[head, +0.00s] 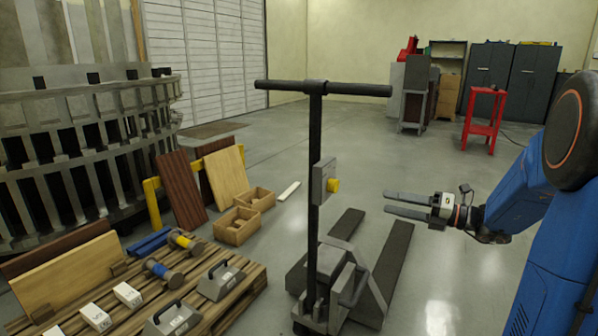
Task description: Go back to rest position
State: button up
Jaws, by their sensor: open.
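My gripper (406,205) is at the right of the head view, at the end of my blue arm. Its two long grey fingers point left and stand apart, with nothing between them. It is in the air, to the right of the pallet jack's post, and shows above the jack's forks. The dark pallet jack (328,270) stands on the floor in the middle, its T-shaped handle upright. A small box with a yellow knob (333,185) is fixed on its post. My arm's base is out of view.
A wooden pallet (228,294) at lower left bears metal blocks, white boxes and rollers. Two small wooden crates (236,226) and leaning boards stand behind it. A large grey slatted structure (80,150) fills the left. A red stand (483,118) and cabinets are at the back.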

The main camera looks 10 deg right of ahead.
jog(key=s+a+f+n+g+h, duration=0.35)
jog(key=s+a+n, duration=0.35)
jog(key=s+n, duration=0.25)
jog(key=s+a+f+n+g+h, duration=0.2)
jog(key=s+a+n+g, duration=0.3)
jog(key=s+a+n, duration=0.4)
jog(key=s+d+f+n+t+h, duration=0.3)
jog(key=s+d+n+h, duration=0.6)
jog(key=s+n, duration=0.4)
jog(key=n, duration=0.5)
jog(key=shift+s+d, duration=0.15)
jog(key=shift+s, duration=0.2)
dwell(0.9)
